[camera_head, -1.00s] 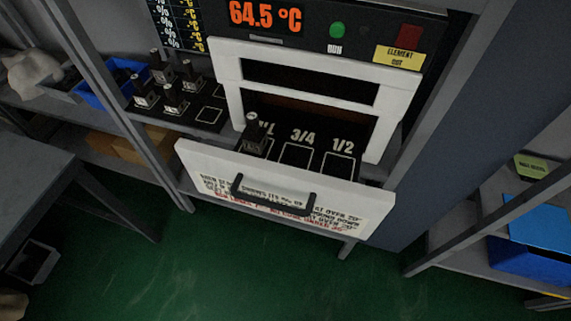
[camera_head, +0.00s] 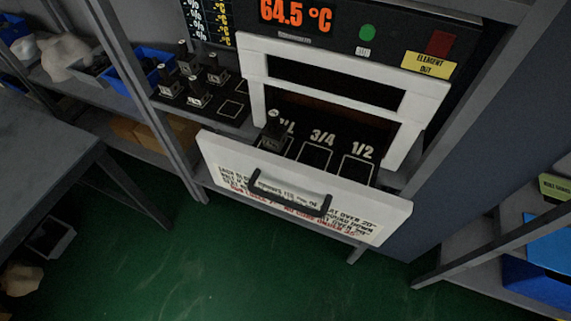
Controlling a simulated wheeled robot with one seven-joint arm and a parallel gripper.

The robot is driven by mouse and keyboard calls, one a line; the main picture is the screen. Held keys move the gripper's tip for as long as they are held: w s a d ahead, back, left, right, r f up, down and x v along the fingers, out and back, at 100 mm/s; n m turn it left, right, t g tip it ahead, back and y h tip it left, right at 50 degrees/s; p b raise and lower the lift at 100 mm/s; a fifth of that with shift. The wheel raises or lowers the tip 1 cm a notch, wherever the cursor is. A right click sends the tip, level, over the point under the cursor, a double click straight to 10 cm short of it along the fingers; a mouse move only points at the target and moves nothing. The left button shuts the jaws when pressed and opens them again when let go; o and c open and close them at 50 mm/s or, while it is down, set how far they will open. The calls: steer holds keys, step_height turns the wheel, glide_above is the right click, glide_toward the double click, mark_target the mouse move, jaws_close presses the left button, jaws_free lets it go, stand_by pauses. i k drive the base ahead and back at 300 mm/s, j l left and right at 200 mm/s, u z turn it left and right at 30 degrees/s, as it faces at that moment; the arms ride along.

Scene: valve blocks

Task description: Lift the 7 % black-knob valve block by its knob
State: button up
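Several small dark valve blocks with upright black knobs stand on a black marked mat (camera_head: 231,110) on the shelf left of the oven. They are a back left block (camera_head: 186,63), a back right block (camera_head: 216,75), a front left block (camera_head: 168,84) and a front right block (camera_head: 198,98). Another dark valve block (camera_head: 271,140) stands in the left marked slot of the pulled-out oven drawer (camera_head: 300,185); a pale spot shows at its top. The percent marks on the blocks are too small to read, so I cannot tell which is 7 %. My gripper is not in view.
The oven display (camera_head: 297,11) reads 64.5 °C; a yellow tag (camera_head: 430,64) says "ELEMENT OUT". The drawer's front and handle (camera_head: 288,197) stick out. Drawer slots 3/4 and 1/2 look empty. A grey table (camera_head: 40,150) is at left, shelving at right. Green floor (camera_head: 210,270) is clear in front.

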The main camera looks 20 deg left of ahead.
mark_target(274, 134)
steer(key=j+u, duration=0.2)
steer(key=j, duration=0.25)
steer(key=i+j+u, duration=0.2)
steer(key=j, duration=0.2)
steer(key=j+u, duration=0.2)
steer(key=j, duration=0.25)
steer(key=i+j+u, duration=0.2)
steer(key=j, duration=0.25)
steer(key=j+u, duration=0.2)
steer(key=j, duration=0.2)
